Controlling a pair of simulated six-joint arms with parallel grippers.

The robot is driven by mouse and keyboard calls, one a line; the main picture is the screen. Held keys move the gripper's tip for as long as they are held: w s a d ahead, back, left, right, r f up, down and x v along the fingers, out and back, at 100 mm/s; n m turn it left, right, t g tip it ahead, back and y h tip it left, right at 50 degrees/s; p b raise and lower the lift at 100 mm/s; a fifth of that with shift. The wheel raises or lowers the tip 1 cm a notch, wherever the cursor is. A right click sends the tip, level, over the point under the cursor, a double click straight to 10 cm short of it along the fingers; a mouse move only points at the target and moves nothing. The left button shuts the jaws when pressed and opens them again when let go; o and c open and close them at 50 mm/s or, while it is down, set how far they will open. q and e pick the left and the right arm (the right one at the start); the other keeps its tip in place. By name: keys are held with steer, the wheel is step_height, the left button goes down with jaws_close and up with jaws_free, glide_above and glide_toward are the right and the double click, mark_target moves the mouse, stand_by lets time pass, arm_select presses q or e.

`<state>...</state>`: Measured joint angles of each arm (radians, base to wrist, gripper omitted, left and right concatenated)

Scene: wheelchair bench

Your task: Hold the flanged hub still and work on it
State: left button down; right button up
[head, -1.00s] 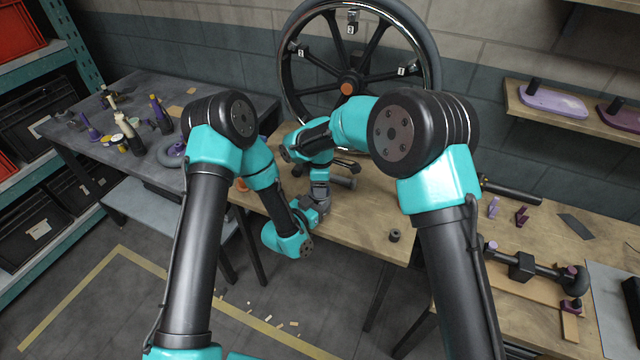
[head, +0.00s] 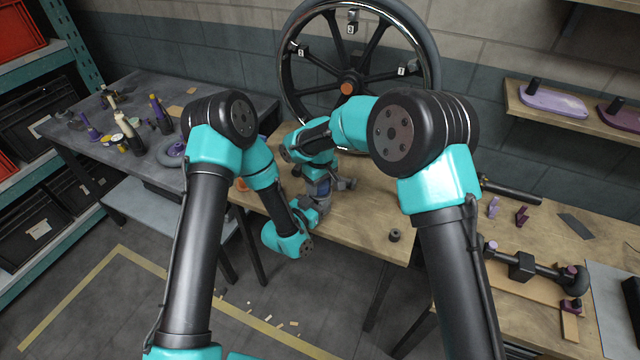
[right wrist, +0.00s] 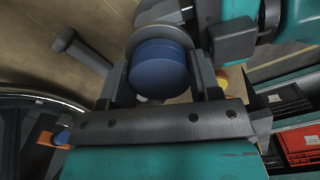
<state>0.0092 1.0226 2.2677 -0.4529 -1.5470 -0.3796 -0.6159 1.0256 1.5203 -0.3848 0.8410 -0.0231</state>
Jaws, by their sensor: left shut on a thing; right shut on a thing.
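The flanged hub shows in the right wrist view as a pale grey round flange (right wrist: 150,36) with a blue round part (right wrist: 160,68) in front of it. My right gripper (right wrist: 160,82) has its two fingers on either side of the blue part and is shut on it. My left gripper (right wrist: 205,28) reaches in from the upper right and is shut on the hub from the far side. In the head view the left gripper (head: 312,207) and right gripper (head: 325,185) meet above the bench's left end. The hub is mostly hidden there.
A large spoked wheel (head: 347,88) stands behind the wooden bench (head: 365,230). A small dark ring (head: 394,235) lies near the bench's front edge. Bottles and small parts crowd the grey table (head: 75,150) at left. A dark axle assembly (head: 522,266) lies at right.

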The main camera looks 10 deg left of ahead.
steer(key=m, duration=0.2)
steer(key=shift+m, duration=0.3)
steer(key=o, duration=1.1)
step_height(320, 180, up, 12)
arm_select(q)
steer(key=c, duration=0.6)
jaws_free()
steer(key=shift+o, duration=0.2)
steer(key=shift+s, duration=0.1)
